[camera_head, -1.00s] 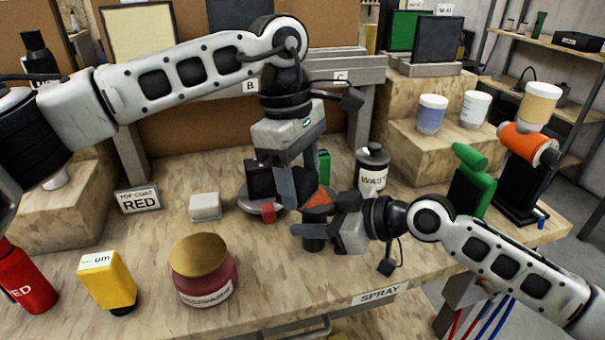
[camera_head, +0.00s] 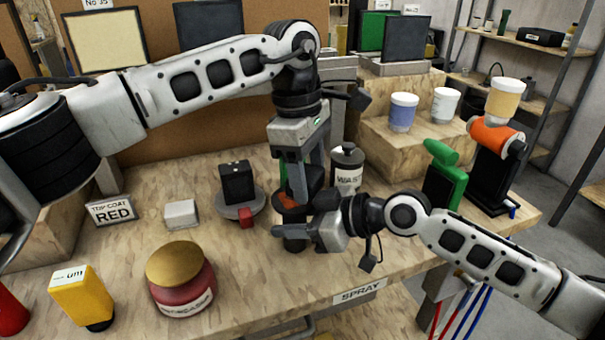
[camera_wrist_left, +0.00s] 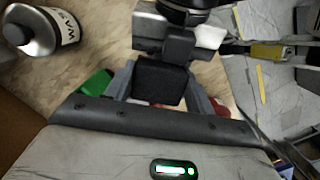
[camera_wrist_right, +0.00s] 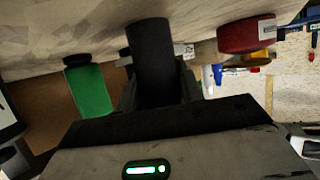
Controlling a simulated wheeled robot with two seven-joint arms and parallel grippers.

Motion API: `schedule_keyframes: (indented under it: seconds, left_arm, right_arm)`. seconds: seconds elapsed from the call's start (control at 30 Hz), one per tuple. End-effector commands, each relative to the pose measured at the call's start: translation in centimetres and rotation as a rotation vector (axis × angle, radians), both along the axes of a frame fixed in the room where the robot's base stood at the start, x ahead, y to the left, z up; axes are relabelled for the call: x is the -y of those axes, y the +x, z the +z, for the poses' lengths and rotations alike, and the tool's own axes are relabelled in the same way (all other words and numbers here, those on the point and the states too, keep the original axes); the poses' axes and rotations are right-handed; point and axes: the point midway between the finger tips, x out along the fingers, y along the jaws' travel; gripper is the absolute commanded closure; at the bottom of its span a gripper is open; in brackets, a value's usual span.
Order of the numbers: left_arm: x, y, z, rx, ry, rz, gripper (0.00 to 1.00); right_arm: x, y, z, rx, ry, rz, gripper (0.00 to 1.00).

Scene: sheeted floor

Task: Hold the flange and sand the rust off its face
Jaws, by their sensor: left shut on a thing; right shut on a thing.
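The flange (camera_head: 286,199) shows a rusty orange patch of its face in the head view, with a dark hub (camera_head: 294,240) below. My right gripper (camera_head: 300,231) is shut on this hub from the right; the dark cylinder also shows between its fingers in the right wrist view (camera_wrist_right: 152,60). My left gripper (camera_head: 304,186) points down over the flange, shut on a black block (camera_wrist_left: 160,82). The block and fingers cover much of the face. I cannot tell whether the block touches it.
The waste canister (camera_head: 346,172) is close behind. A red jar (camera_head: 183,292) and yellow bottle (camera_head: 82,296) stand front left. A green tool (camera_head: 443,180) stands right.

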Motion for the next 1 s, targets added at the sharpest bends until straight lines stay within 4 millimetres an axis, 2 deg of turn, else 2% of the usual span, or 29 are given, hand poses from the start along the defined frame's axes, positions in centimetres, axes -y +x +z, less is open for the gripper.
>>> schedule_keyframes:
  seconds: [0.03, 0.27, 0.47, 0.5, 0.8, 1.0]
  left_arm:
    - [0.8, -0.2, 0.1, 0.004, -0.020, -0.010, 0.75]
    - [1.0, -0.3, 0.4, 0.003, -0.024, -0.013, 0.75]
    - [1.1, -0.3, 2.4, 0.007, -0.026, -0.014, 0.74]
    - [1.1, -0.3, 2.8, 0.008, -0.026, -0.015, 0.79]
    - [0.7, -0.2, 5.5, 0.007, -0.019, -0.010, 0.79]
    - [0.6, -0.2, 6.2, 0.004, -0.015, -0.008, 0.79]
  right_arm:
    - [-0.8, -0.6, 0.3, 0.005, 0.006, 0.023, 0.99]
    - [-1.0, -0.8, 0.2, 0.004, 0.006, 0.027, 0.99]
    - [-0.9, -0.8, 0.0, 0.000, 0.002, 0.028, 0.99]
    - [-0.9, -0.8, -0.1, -0.002, 0.001, 0.027, 0.99]
    - [-0.6, -0.6, -0.1, -0.001, 0.001, 0.019, 0.99]
    - [-0.5, -0.5, 0.0, 0.001, 0.002, 0.015, 0.99]
